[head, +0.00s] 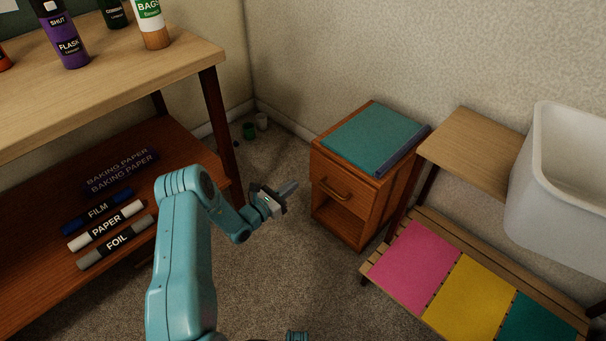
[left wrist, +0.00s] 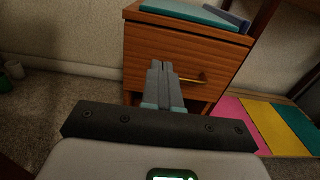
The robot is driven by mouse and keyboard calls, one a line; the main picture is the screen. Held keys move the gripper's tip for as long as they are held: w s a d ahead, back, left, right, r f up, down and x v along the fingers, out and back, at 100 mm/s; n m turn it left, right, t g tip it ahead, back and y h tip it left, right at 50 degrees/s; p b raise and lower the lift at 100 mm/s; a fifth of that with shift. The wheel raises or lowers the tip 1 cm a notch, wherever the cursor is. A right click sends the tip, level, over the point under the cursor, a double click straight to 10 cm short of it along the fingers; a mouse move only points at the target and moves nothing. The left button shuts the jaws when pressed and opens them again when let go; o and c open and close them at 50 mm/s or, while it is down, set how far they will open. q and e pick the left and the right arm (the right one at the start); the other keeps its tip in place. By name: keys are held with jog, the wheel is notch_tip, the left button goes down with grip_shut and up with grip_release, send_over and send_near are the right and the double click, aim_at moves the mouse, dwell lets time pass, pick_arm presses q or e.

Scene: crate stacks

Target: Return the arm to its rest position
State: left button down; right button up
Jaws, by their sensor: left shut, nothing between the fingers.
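My left arm is teal and rises from the bottom of the head view. Its gripper (head: 287,189) is shut and empty, held in the air in front of a small wooden cabinet (head: 343,222). In the left wrist view the closed fingers (left wrist: 165,84) overlap the cabinet front (left wrist: 184,52), left of its brass handle (left wrist: 194,79). I cannot tell from the pictures whether they touch it. The cabinet's drawer looks closed, with an open shelf space below. My right gripper is not clearly seen.
A wooden shelf unit (head: 120,80) stands on the left with bottles above and several rolls below. On the right are a slatted bench with pink (head: 413,264), yellow (head: 468,298) and teal panels, and a white bin (head: 540,200). Carpet is clear between.

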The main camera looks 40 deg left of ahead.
pick_arm(q)
jog(key=shift+s, duration=0.2)
jog(key=s+d+f+m+g+h, duration=0.2)
jog(key=d+m+g+h, duration=0.1)
jog(key=d, duration=0.5)
jog(key=s+d+f+m+g+h, duration=0.2)
jog(key=s+d+m+g+h, duration=0.15)
jog(key=d, duration=0.35)
jog(key=s+d+f+m+g+h, duration=0.2)
jog(key=d+m+g, duration=0.15)
jog(key=d, duration=0.45)
jog(key=s+d+f+m+g+y, duration=0.1)
jog(key=s+d+m+g+y, duration=0.1)
jog(key=s+d+m+g, duration=0.45)
jog(key=s+d+f+m+g+y, duration=0.1)
jog(key=s+f+m+g+y, duration=0.2)
jog(key=s+m, duration=0.65)
notch_tip(320, 180, up, 32)
jog(key=s+d+m+t+y+p, duration=0.1)
jog(key=m+p, duration=0.6)
jog(key=p, duration=2.2)
jog(key=shift+s+d+r+t, duration=0.25)
jog(key=shift+s+d+t, duration=0.25)
jog(key=shift+d, duration=0.35)
